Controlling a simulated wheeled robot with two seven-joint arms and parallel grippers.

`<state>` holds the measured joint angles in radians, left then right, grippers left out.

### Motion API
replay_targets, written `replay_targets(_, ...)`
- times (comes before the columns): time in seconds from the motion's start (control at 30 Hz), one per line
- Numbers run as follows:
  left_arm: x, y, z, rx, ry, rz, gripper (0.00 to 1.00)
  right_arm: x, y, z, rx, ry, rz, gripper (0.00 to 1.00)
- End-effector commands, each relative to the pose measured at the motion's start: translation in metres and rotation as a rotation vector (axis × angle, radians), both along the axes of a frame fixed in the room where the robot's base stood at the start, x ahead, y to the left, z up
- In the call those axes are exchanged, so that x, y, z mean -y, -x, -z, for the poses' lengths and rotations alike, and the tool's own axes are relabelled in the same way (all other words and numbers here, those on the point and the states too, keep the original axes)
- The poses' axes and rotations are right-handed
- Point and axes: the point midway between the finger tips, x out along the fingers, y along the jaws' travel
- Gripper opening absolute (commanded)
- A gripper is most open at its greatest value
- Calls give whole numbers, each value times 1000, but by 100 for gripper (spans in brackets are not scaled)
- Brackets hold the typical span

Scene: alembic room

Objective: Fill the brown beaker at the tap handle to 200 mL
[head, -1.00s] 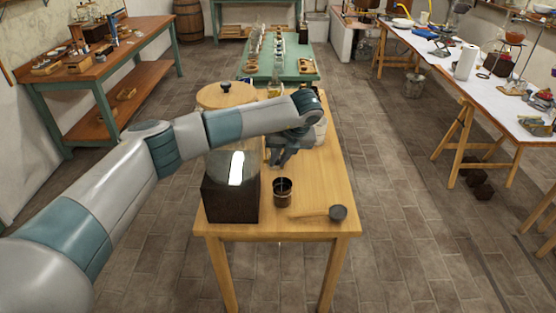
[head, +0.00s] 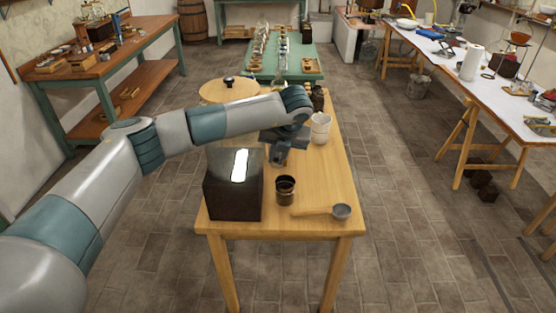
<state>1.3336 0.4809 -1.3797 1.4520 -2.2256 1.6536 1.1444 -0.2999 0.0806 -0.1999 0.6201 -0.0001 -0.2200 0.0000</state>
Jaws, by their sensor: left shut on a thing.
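The brown beaker (head: 285,191) stands upright on the wooden table, just right of a dark box with a clear top (head: 233,192). My left gripper (head: 279,155) is above and slightly behind the beaker, apart from it, at the right side of the box top. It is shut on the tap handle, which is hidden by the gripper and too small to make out. The liquid level and any marks on the beaker cannot be read from here. My right gripper is not in view.
A ladle-like scoop with a wooden handle (head: 318,211) lies at the table's front right. A white cup (head: 320,128) stands behind the gripper. A round wooden lid with a black knob (head: 230,91) is at the back left. The table's right side (head: 335,170) is clear.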

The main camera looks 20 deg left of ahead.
Motion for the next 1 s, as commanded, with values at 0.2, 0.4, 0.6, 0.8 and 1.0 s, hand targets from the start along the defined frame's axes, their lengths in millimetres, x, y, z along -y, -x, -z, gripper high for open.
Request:
replay_targets(0.2, 1, -1, 0, 2, 0, -15, 0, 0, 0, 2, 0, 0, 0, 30)
replay_targets(0.4, 6, -3, 1, 2, 0, -90, 0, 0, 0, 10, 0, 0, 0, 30)
replay_targets(0.6, 11, -6, 0, 2, 0, -183, 0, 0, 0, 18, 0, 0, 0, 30)
replay_targets(0.8, 13, -7, -1, 3, 1, -222, 0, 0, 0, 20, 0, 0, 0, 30)
replay_targets(1.0, 13, -7, -2, 3, 1, -222, 0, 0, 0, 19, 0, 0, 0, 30)
